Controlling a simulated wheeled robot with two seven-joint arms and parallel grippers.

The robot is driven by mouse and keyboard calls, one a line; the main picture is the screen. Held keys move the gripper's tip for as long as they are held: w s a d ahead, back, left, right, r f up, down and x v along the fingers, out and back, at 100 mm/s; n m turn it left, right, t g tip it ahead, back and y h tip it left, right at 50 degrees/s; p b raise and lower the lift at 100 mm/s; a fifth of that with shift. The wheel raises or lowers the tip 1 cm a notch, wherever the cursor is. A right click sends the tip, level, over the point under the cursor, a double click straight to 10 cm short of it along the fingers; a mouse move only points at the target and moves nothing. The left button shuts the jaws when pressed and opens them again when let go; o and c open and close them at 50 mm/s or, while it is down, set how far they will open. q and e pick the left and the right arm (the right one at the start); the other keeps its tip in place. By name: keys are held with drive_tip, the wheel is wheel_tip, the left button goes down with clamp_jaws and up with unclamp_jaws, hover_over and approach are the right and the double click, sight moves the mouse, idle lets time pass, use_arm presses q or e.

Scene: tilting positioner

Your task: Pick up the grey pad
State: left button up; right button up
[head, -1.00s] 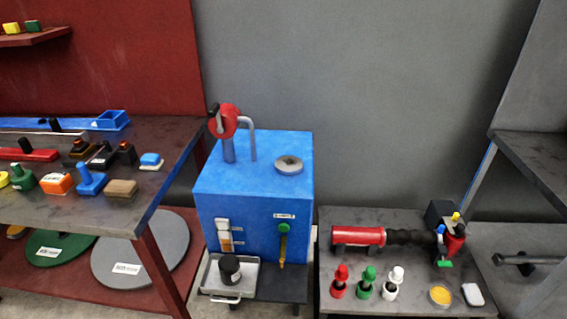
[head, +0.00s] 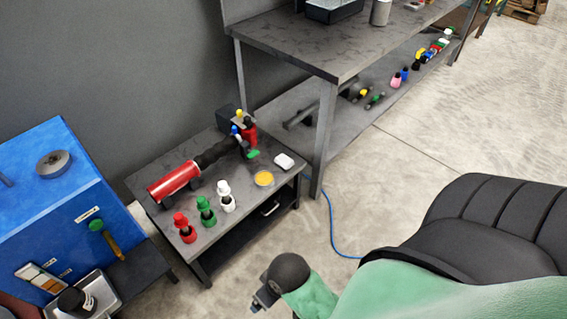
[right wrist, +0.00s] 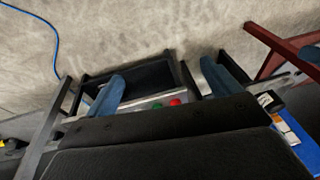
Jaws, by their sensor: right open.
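My right gripper (head: 262,297) is low in the head view, in front of the table and well apart from the pad. In the right wrist view its two blue fingers (right wrist: 163,82) are spread with nothing held between them. My left gripper is not in view.
The yellow dish (head: 264,178) and white (head: 226,198), green (head: 206,211) and red (head: 184,228) bottles line the table's front. A red cylinder (head: 174,181) with a black hose lies behind. A tall bench (head: 328,130) stands right; a blue cabinet (head: 60,205) stands left.

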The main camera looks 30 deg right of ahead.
drive_tip(key=shift+s+d+f, duration=0.1)
drive_tip(key=shift+s+d, duration=0.05)
drive_tip(key=shift+d, duration=0.05)
